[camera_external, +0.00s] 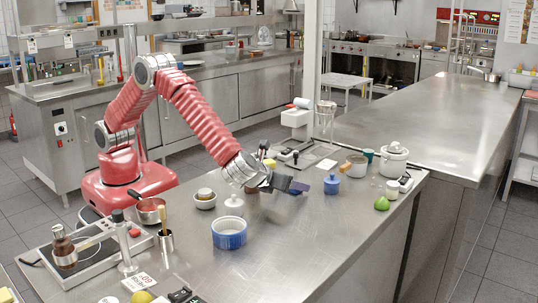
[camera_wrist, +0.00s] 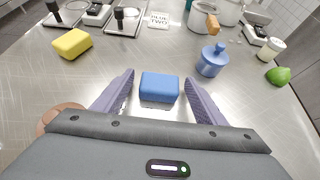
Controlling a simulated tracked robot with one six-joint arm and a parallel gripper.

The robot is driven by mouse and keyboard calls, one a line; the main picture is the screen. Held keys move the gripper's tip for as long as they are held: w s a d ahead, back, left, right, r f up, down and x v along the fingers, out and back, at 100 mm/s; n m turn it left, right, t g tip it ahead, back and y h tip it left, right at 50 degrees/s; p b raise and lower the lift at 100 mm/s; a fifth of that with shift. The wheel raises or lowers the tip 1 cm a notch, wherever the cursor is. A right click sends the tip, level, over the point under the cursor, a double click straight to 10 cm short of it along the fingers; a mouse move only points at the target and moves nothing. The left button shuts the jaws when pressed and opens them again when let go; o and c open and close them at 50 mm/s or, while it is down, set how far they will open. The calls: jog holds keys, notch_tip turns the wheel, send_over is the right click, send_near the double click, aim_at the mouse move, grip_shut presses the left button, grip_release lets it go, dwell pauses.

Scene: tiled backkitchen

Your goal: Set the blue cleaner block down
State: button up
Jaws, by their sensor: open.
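The blue cleaner block (camera_wrist: 160,88) sits between the two purple-grey fingers of my gripper (camera_wrist: 158,82) in the wrist view. A gap shows between the block and the finger on each side. The block appears to rest on the steel counter (camera_wrist: 120,50), though its underside is hard to see. In the external view my gripper (camera_external: 287,184) is low over the counter, left of a blue lidded jar (camera_external: 332,185). The block cannot be told apart clearly there behind the fingers. My gripper is open.
The blue jar (camera_wrist: 212,62) stands just right of my fingers, with a green lime (camera_wrist: 278,75) beyond it. A yellow sponge (camera_wrist: 72,43) lies to the left. A blue bowl (camera_external: 229,235) is near the front. A card (camera_wrist: 158,20) lies farther back.

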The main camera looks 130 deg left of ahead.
jog(key=v, duration=1.1)
jog(key=shift+d+r, duration=0.1)
jog(key=shift+d, duration=0.1)
